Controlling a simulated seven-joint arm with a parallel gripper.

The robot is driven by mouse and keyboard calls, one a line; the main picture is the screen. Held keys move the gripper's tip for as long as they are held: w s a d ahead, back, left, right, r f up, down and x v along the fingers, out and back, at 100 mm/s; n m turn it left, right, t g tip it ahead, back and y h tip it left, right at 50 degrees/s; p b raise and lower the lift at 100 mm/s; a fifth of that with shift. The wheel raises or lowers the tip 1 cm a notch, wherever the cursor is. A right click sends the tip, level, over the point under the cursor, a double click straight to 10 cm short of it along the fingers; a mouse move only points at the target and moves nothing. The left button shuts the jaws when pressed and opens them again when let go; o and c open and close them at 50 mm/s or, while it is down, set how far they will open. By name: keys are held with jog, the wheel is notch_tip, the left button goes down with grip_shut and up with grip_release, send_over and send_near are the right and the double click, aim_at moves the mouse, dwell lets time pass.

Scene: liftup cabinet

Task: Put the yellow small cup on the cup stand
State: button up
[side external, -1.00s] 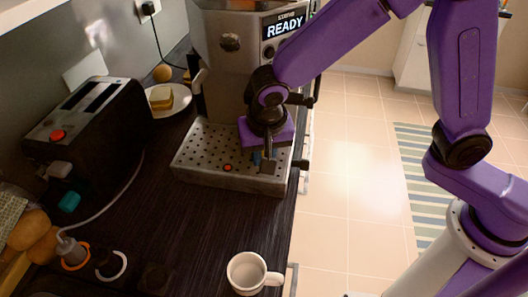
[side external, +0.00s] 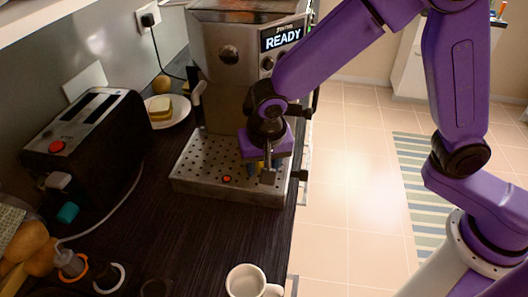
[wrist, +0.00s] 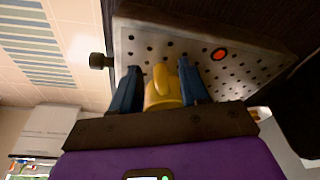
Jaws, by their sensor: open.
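The yellow small cup (wrist: 161,92) is between the two blue fingers of my gripper (wrist: 158,88) in the wrist view, with its handle showing between them. The fingers stand apart on either side of the cup. In the side view, my gripper (side external: 259,168) is low over the front right of the coffee machine's perforated metal tray (side external: 205,163), and a bit of yellow shows under it. My gripper hides most of the cup there. I cannot tell whether the cup's base touches the tray. No separate cup stand is identifiable.
The coffee machine (side external: 222,85) rises behind the tray. A white mug (side external: 245,281) stands at the counter's front right edge. A black toaster (side external: 90,150) and a plate with food (side external: 170,112) are at the left. The counter's middle is clear.

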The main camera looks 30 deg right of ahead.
jog(key=v, duration=1.2)
jog(key=s+d+f+n+g, duration=0.1)
jog(key=s+d+f+n, duration=0.1)
jog(key=s+d+n, duration=0.6)
jog(key=s+d+f+n+g+y, duration=0.1)
jog(key=s+d+f+n, duration=0.2)
jog(key=s+d+n, duration=0.6)
jog(key=s+d, duration=0.2)
jog(key=d, duration=0.3)
jog(key=shift+s+d+f, duration=0.15)
jog(key=shift+s, duration=0.05)
jog(key=shift+o, duration=0.3)
